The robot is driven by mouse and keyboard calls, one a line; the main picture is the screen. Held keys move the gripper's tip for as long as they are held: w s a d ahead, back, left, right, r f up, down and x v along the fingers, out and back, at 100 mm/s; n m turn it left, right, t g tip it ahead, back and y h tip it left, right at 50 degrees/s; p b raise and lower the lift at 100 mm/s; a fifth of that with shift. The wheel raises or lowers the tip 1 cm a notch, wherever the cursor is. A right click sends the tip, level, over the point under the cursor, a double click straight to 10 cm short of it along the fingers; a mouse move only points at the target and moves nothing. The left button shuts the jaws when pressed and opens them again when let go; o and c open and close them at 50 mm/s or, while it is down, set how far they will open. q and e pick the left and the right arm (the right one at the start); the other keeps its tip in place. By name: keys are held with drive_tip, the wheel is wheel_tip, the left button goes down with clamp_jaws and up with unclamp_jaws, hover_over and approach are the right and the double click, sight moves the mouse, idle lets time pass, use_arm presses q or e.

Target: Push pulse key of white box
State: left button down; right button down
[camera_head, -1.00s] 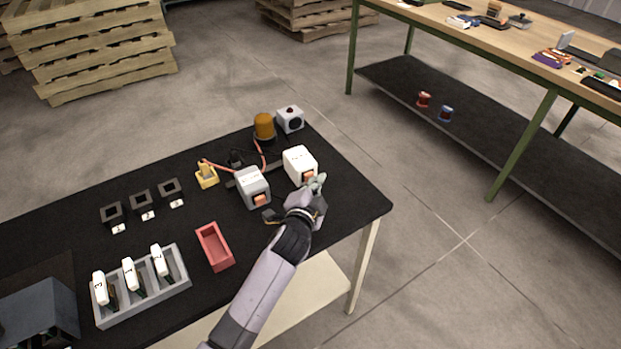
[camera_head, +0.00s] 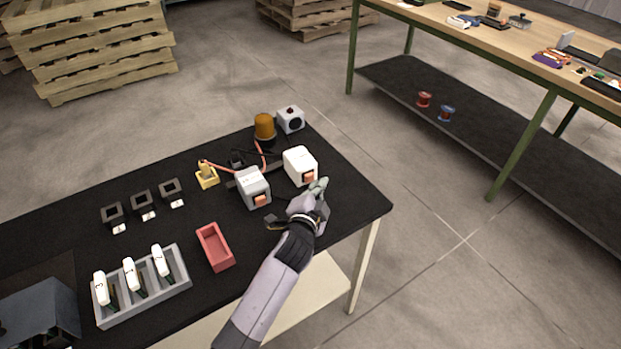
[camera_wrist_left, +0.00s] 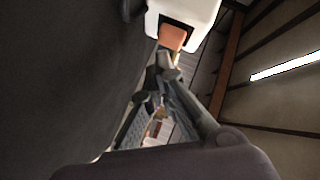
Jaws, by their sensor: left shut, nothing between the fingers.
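The white box (camera_head: 299,160) stands on the black table, with an orange key (camera_head: 309,178) low on its near face. In the left wrist view the white box (camera_wrist_left: 185,8) and its orange key (camera_wrist_left: 173,37) show at the top. My left gripper (camera_head: 319,185) is shut and empty, its fingertips just in front and to the right of the key. In the wrist view the gripper (camera_wrist_left: 165,62) lies just below the key; I cannot tell whether they touch. My right gripper is not in view.
A grey box (camera_head: 252,185) with a similar orange key stands left of the white box. An amber lamp (camera_head: 264,127) and a small white-grey box (camera_head: 290,119) stand behind. A red tray (camera_head: 214,247) lies left of my arm. The table's right edge is close.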

use_arm(q)
drive_tip(key=shift+s+d, duration=0.1)
drive_tip(key=shift+s+d, duration=0.45)
drive_tip(key=shift+s, duration=0.25)
drive_tip(key=shift+s+d, duration=0.45)
drive_tip(key=shift+s, duration=0.25)
drive_tip(key=shift+s+d, duration=0.45)
drive_tip(key=shift+s, duration=0.25)
